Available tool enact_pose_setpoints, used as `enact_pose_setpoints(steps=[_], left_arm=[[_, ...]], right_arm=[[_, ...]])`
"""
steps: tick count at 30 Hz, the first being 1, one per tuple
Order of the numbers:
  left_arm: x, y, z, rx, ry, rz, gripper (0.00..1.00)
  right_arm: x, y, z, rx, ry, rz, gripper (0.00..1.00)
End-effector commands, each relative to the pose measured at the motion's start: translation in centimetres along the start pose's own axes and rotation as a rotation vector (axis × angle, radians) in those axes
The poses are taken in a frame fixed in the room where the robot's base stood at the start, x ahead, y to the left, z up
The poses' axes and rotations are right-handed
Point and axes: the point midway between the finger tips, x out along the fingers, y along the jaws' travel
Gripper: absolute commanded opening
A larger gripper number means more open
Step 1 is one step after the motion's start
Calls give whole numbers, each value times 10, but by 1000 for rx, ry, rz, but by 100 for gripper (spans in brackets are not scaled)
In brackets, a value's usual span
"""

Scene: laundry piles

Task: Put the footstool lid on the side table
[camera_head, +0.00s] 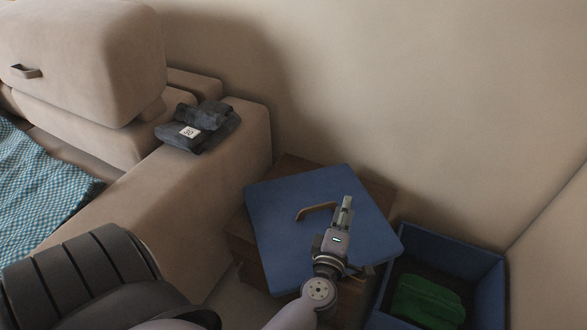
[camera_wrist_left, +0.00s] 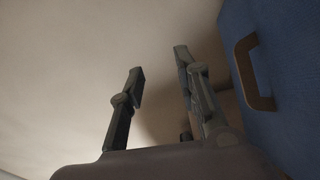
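The footstool lid (camera_head: 285,238) is a flat blue square panel with a brown handle (camera_head: 316,210). In the head view it lies over the wooden side table (camera_head: 240,228) and looks rotated against it. The lid hides most of the tabletop. My left gripper (camera_head: 345,208) appears in front of the lid, just right of the handle. In the left wrist view, the left gripper's fingers (camera_wrist_left: 160,65) are apart with nothing between them. The lid (camera_wrist_left: 288,90) and its handle (camera_wrist_left: 252,75) are to their right, clear of the fingers. My right gripper is not in view.
An open blue footstool box (camera_head: 455,252) stands right of the table with a green cloth (camera_head: 428,300) inside. A beige sofa (camera_head: 190,215) is on the left, with dark folded clothing (camera_head: 200,127) on its armrest and a checkered blue cloth (camera_head: 40,190). A wall is behind.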

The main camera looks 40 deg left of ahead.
Motion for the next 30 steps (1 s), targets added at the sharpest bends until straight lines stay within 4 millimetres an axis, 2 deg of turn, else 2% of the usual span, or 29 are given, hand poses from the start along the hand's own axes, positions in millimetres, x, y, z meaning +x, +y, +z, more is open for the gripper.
enact_pose_setpoints(steps=[1,3,6,9,11,13,17,21,24,27,30], left_arm=[[-6,20,16,77,-105,71,30],[-20,41,42,194,-259,154,30],[-48,53,77,381,-474,229,30],[-82,45,104,586,-683,253,30],[-103,33,113,712,-800,242,30],[-127,12,115,863,-929,202,30],[-167,-33,92,1144,-1133,55,30],[-201,-72,38,1403,-1276,-189,30],[-219,-85,-3,1529,-1324,-366,30],[-231,-90,-34,1603,-1341,-501,30],[-238,-91,-50,1636,-1345,-576,30]], right_arm=[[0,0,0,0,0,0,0],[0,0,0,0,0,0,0],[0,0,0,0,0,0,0],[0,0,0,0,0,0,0],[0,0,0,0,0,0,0],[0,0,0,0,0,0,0],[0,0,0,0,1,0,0],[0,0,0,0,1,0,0],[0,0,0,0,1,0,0],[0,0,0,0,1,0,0],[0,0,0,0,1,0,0]])
